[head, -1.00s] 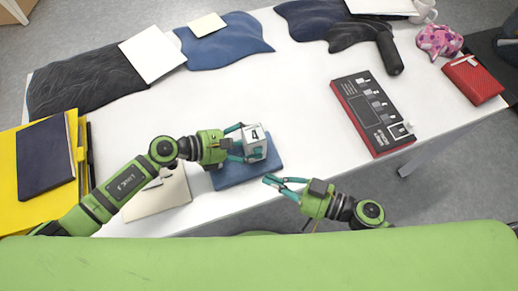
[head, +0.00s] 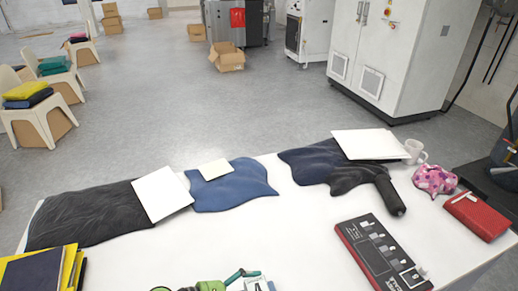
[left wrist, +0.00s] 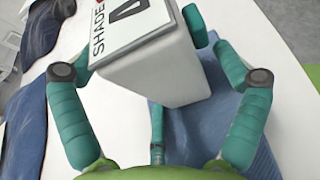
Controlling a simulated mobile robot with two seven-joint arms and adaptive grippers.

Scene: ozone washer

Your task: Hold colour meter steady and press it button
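The colour meter appears to be the pale box lettered SHADE (left wrist: 165,65). In the head view only its top (head: 256,284) shows at the bottom edge. My left gripper (left wrist: 130,15) has its teal fingers on either side of it. The right-hand fingertip lies against the box. A narrow gap shows beside the left-hand finger, whose tip is cut off, so the grip is unclear. In the head view the left gripper (head: 240,277) is mostly cut off. No button can be made out. My right gripper is not in the head view.
A blue flat item (left wrist: 220,110) lies below the box. A black and red slider device (head: 384,252) and a red case (head: 480,216) are at the right. Dark and blue cloths (head: 235,185), a mug (head: 415,152) and books (head: 40,272) line the table. The white middle (head: 270,225) is clear.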

